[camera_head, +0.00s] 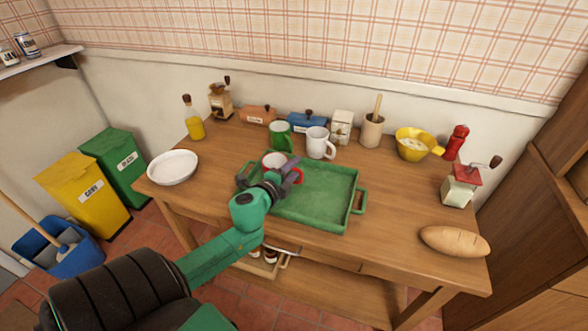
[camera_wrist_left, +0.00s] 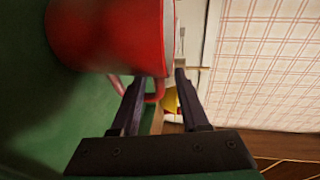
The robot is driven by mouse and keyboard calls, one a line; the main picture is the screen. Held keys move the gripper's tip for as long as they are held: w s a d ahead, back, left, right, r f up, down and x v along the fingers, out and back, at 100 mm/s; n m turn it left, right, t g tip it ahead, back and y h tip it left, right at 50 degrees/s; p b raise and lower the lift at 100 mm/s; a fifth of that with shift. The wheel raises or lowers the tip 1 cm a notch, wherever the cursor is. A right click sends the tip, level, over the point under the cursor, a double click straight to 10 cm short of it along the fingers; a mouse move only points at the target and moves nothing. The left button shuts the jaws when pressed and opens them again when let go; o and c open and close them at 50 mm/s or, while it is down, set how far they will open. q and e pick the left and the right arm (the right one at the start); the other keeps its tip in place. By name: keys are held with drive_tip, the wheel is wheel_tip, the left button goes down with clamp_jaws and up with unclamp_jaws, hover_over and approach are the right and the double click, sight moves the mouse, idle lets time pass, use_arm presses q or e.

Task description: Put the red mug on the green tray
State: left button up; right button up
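The red mug (camera_head: 273,161), pale inside, is upright at the back left of the green tray (camera_head: 313,211). I cannot tell for certain whether its base touches the tray. My left gripper (camera_head: 291,177) is at the mug's near right side and hides part of it. In the left wrist view the mug (camera_wrist_left: 105,35) is close, with the green tray surface beside it. Its handle reaches between the two fingers of the left gripper (camera_wrist_left: 159,78). The fingers are apart, with a gap beside the handle. My right gripper is not in view.
Behind the tray stand a green mug (camera_head: 281,137) and a white mug (camera_head: 319,143). A white bowl (camera_head: 173,167) is at the table's left, a bread loaf (camera_head: 455,241) at the right. A grinder (camera_head: 460,185) and yellow bowl (camera_head: 414,145) stand back right. Most of the tray is bare.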

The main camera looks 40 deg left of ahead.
use_arm(q)
drive_tip(key=shift+s, duration=0.1)
drive_tip(key=v, duration=1.1)
drive_tip(key=shift+s+b, duration=0.1)
drive_tip(key=shift+b, duration=0.2)
drive_tip(key=shift+s+d+r, duration=0.1)
drive_tip(key=shift+s+r, duration=0.1)
drive_tip(key=shift+s, duration=0.1)
